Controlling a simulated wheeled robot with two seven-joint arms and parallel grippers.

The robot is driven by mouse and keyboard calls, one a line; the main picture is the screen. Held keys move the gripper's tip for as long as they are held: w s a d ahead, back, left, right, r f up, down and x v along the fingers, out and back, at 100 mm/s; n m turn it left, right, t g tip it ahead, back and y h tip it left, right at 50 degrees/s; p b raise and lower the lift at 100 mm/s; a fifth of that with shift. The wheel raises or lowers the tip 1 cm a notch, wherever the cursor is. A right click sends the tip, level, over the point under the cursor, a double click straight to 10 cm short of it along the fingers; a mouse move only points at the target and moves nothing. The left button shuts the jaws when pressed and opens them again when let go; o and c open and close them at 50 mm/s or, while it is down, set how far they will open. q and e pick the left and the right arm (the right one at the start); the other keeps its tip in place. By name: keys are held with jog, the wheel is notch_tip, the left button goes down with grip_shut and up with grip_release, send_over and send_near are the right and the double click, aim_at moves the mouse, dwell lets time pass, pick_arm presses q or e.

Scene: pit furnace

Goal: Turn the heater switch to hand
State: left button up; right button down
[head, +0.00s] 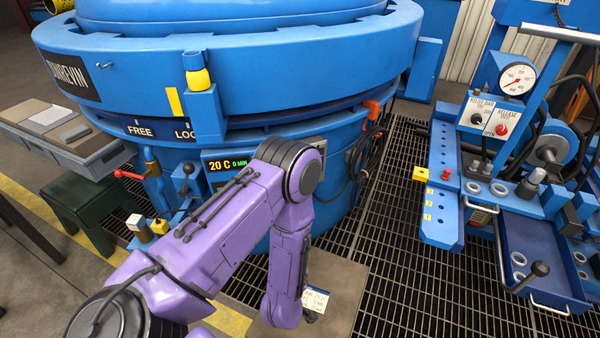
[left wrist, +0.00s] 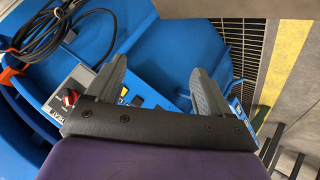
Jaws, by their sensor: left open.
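The gripper appears apart from the knob. My right gripper is in neither view.
The round blue furnace (head: 260,70) fills the back. A red-handled valve (head: 130,175) and black-knobbed lever (head: 187,172) stand left of the display. Black cables (left wrist: 65,30) hang beside the panel. A blue bench with a gauge (head: 517,79) stands right, across open grating (head: 400,240).

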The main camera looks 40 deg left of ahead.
pick_arm(q)
jog(key=w+a+r+n+t+y+b, duration=0.1)
jog(key=w+r+n+t+y+b, duration=0.15)
jog(key=w+n, duration=0.55)
jog(key=w+r+n+t+y+b, duration=0.1)
jog(key=w+r+n+y+b, duration=0.15)
jog(key=w+n, duration=0.6)
jog(key=w+a+r+n+g+y+b, duration=0.3)
jog(key=w+r+n+y, duration=0.2)
jog(key=w+r+n, duration=0.3)
jog(key=w+a+n, duration=0.1)
jog(key=w+a, duration=0.3)
jog(key=a, duration=0.4)
jog(key=shift+w+a+f, duration=0.25)
jog(key=shift+a, duration=0.05)
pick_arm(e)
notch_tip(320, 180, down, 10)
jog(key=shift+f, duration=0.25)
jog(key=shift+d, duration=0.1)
pick_arm(q)
jog(key=c, duration=1)
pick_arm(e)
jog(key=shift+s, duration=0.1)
